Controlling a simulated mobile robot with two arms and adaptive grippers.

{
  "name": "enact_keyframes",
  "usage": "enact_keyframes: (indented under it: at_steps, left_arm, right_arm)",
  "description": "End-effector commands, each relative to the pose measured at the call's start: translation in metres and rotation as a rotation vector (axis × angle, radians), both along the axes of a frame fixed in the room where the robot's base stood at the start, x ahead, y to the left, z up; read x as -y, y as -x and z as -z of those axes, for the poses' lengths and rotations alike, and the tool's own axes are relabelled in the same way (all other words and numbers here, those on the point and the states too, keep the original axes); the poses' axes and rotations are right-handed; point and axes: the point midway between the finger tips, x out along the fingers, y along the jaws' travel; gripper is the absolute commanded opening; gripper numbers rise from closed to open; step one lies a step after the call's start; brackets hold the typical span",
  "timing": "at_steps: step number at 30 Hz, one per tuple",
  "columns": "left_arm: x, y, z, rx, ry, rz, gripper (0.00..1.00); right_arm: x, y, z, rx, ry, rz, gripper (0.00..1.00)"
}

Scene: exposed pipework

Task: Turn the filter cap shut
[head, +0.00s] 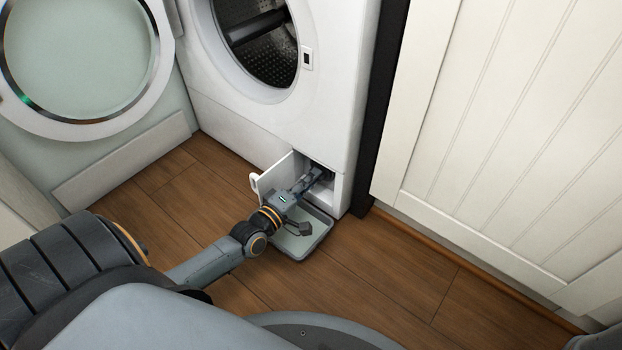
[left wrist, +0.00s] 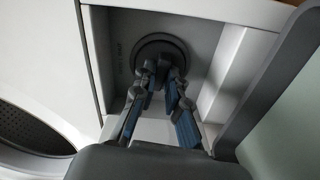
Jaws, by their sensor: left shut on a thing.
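The filter cap (left wrist: 160,46) is a dark round disc with a raised grip, set in the recess at the bottom of the washing machine. In the left wrist view my left gripper (left wrist: 161,80) has its fingers on either side of the cap's grip and is shut on it. In the head view my left gripper (head: 316,174) reaches into the open recess, and the cap is hidden there behind it. My right gripper shows in neither view.
The small flap (head: 276,172) of the recess stands open left of my wrist. A shallow grey tray (head: 318,238) lies on the floor below. The washing machine (head: 235,135) has its round door (head: 80,60) swung open. White cabinet panelling (head: 500,130) stands at right; wooden floor (head: 370,285) is clear in front.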

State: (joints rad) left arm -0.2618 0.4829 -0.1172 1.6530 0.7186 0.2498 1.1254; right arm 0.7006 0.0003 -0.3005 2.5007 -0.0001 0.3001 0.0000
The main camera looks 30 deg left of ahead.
Motion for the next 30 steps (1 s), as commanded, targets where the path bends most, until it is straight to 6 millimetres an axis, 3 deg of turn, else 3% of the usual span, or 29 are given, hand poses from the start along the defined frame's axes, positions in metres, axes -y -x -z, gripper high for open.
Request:
enact_keyframes:
  at_steps: [11, 30]
  left_arm:
    - [0.000, 0.000, -0.004, 0.010, -0.144, 0.000, 0.00]
    - [0.000, 0.000, -0.004, 0.056, -0.732, 0.000, 0.00]
  right_arm:
    - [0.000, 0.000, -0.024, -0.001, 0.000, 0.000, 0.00]
    - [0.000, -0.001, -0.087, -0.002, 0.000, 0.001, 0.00]
